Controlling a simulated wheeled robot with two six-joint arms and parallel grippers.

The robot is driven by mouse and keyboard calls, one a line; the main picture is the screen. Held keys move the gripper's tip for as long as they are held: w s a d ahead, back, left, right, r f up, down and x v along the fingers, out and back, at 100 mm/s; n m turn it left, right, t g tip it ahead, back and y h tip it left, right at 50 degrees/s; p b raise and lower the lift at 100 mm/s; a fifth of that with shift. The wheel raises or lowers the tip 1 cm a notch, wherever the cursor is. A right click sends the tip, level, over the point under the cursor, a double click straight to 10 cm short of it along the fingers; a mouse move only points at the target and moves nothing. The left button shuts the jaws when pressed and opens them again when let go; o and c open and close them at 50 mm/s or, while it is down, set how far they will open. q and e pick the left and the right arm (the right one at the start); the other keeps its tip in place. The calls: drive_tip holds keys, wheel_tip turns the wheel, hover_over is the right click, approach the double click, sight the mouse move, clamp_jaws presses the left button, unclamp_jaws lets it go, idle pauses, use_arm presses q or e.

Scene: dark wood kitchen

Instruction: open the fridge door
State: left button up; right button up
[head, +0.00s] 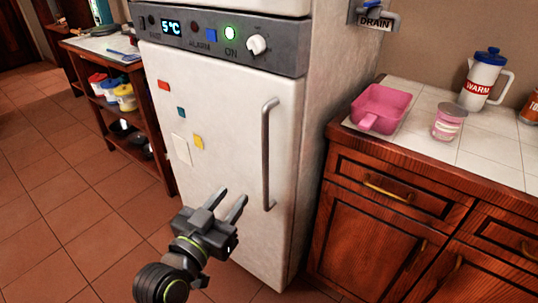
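The white fridge door (222,130) is shut, with a grey vertical bar handle (267,155) along its right side. A grey control panel (215,38) with a "5°C" display, a green light and a white knob sits above the door. My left gripper (228,200) is in front of the lower part of the door, to the left of the handle's lower end. Its two fingers are apart with nothing between them, and it appears clear of the handle. My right gripper does not show.
A wooden counter (450,170) with drawers stands right of the fridge, holding a pink tub (381,107), a pink-and-white jar (448,122) and a white jug (483,80). A wooden shelf (140,130) with containers stands left. Tiled floor (70,200) is open at the left.

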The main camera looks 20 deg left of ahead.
sight(264, 156)
use_arm(q)
drive_tip(key=w, duration=0.5)
drive_tip(key=w+d+b, duration=0.1)
drive_tip(key=w, duration=0.4)
drive_tip(key=w+d, duration=0.1)
drive_tip(key=w, duration=0.4)
drive_tip(key=shift+w+d+b, duration=0.2)
drive_tip(key=shift+w+b, duration=0.1)
drive_tip(key=shift+w, duration=0.55)
clamp_jaws()
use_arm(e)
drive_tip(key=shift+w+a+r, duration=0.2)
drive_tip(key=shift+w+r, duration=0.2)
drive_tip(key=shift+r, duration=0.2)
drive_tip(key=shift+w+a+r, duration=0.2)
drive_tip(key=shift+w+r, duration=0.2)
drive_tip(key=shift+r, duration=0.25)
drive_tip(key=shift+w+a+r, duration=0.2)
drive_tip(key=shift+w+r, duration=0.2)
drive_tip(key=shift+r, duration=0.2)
